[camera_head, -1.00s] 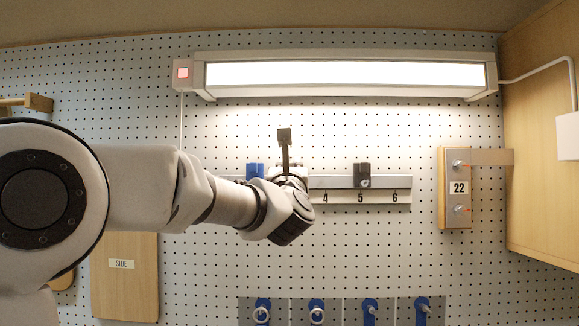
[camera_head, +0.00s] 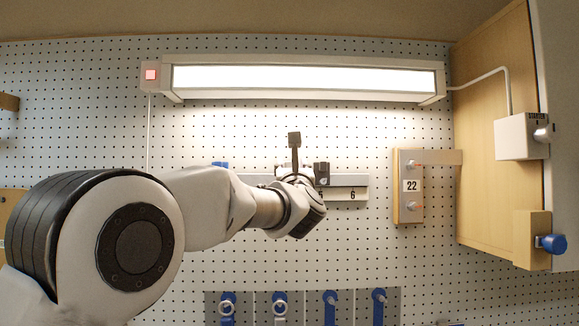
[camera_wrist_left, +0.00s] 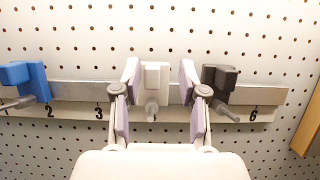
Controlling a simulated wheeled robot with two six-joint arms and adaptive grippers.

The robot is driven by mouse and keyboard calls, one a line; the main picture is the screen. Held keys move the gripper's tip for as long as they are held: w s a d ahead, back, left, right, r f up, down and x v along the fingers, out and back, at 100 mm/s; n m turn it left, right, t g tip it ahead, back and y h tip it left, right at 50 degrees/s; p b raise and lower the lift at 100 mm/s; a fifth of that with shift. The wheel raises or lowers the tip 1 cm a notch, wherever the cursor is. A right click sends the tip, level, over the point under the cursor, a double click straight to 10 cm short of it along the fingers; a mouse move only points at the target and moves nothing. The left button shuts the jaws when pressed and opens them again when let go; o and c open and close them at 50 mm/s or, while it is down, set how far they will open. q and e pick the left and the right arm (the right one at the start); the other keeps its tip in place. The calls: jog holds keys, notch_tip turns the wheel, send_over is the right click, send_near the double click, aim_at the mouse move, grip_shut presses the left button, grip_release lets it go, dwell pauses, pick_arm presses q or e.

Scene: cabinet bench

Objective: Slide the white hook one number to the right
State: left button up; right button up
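The white hook (camera_wrist_left: 153,85) sits on the numbered rail (camera_wrist_left: 75,92), between the fingers of my left gripper (camera_wrist_left: 159,76) in the left wrist view. The left finger is very close to its side; a gap shows at the right finger. The hook stands between the visible 3 and 6, about where 4 falls; the number under it is hidden. In the head view my left gripper (camera_head: 294,168) is in front of the rail (camera_head: 345,181) and hides the white hook. My right gripper is not in view.
A black hook (camera_wrist_left: 217,82) sits close right of my right finger, near 5. A blue hook (camera_wrist_left: 30,80) sits left, near 2. A lamp (camera_head: 303,78) hangs above the rail. A panel marked 22 (camera_head: 411,186) is to the right, and blue-handled hooks (camera_head: 330,305) are below.

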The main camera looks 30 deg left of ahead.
pick_arm(q)
jog(key=v, duration=0.7)
jog(key=shift+s+d, duration=0.15)
jog(key=shift+s, duration=0.05)
jog(key=shift+w+f, duration=0.1)
jog(key=shift+f, duration=0.1)
